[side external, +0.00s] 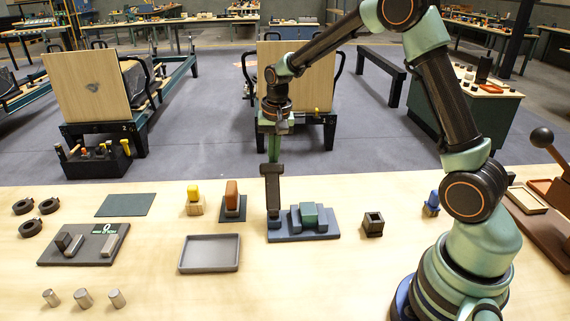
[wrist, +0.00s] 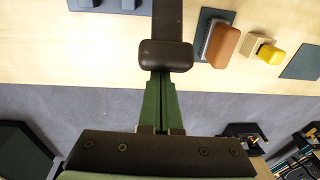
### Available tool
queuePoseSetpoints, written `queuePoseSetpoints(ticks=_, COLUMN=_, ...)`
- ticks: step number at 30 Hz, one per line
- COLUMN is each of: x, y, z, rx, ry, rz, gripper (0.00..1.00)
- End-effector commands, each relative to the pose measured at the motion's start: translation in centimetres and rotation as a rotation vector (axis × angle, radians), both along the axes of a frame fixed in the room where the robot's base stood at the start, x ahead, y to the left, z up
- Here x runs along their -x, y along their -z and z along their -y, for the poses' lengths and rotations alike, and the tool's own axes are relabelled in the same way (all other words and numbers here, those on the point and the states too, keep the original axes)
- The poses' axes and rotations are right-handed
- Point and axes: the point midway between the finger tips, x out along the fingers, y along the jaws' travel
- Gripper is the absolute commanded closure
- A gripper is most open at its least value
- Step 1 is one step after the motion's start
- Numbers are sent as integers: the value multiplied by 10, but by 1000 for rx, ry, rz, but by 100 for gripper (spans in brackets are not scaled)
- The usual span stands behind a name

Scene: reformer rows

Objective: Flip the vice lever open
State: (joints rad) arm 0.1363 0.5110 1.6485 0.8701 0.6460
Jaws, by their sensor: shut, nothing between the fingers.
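The vice (side external: 285,238) is a blue-grey base with stepped jaws around a green block (side external: 309,214). Its dark brown lever (side external: 273,195) stands about upright at the left end of the base, with a thick handle on top. My gripper (side external: 273,156) is shut and empty, pointing down at the handle from above. Its green fingers also show in the wrist view (wrist: 158,78). Whether they touch the handle I cannot tell. Only a corner of the vice shows at the wrist view's top edge.
A grey tray (side external: 209,268) lies front left. A small dark open box (side external: 373,225) stands right of the vice.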

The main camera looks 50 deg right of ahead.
Motion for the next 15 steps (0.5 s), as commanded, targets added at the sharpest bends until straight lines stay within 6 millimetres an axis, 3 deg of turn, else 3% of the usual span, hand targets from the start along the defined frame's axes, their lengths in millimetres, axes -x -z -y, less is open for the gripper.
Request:
queuePoseSetpoints(ticks=9, x=1, y=-1, z=-1, rx=0, ry=0, rz=0, gripper=100)
queuePoseSetpoints(ticks=15, x=13, y=-17, z=-14, rx=-3, ry=-1, rz=0, gripper=100)
